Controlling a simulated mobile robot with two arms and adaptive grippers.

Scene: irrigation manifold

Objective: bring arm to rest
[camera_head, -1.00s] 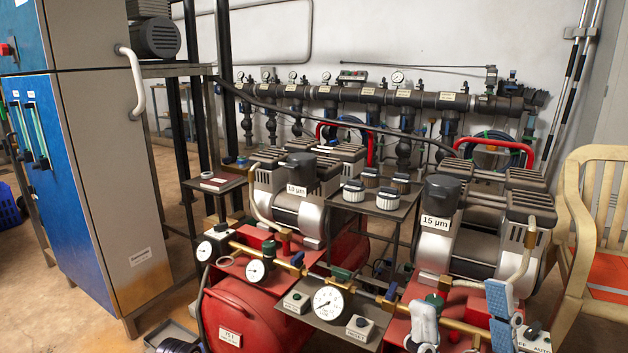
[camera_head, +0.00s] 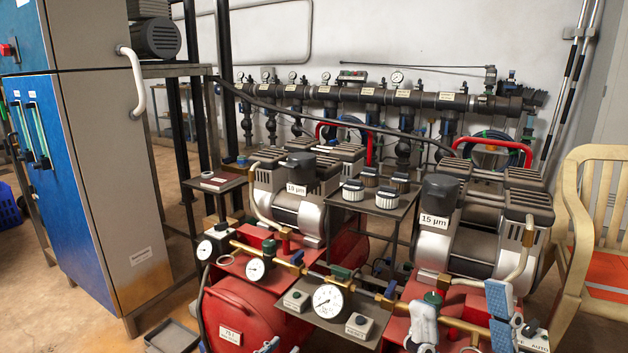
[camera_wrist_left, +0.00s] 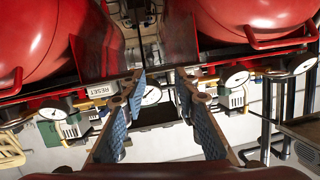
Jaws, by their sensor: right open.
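My right gripper (camera_head: 461,300) is at the lower right of the head view, its fingers apart in front of the red compressor base and brass pipe. One finger shows a blue ribbed pad; the other looks pale grey. Nothing shows held between them. Of my left gripper (camera_head: 270,346), only small tips show at the bottom edge of the head view, before the red tank. In the left wrist view, my left gripper (camera_wrist_left: 161,92) has its two blue-padded fingers wide apart, with no object held. A dial gauge (camera_wrist_left: 151,95) shows in the gap beyond them.
A large pressure gauge (camera_head: 328,299) stands between two control boxes on a grey plate. The 15 µm compressor (camera_head: 450,235) and red tank (camera_head: 245,308) fill the front. A blue-grey cabinet (camera_head: 105,180) stands left, a wooden chair (camera_head: 572,235) right. A grey tray (camera_head: 172,337) lies on the floor.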

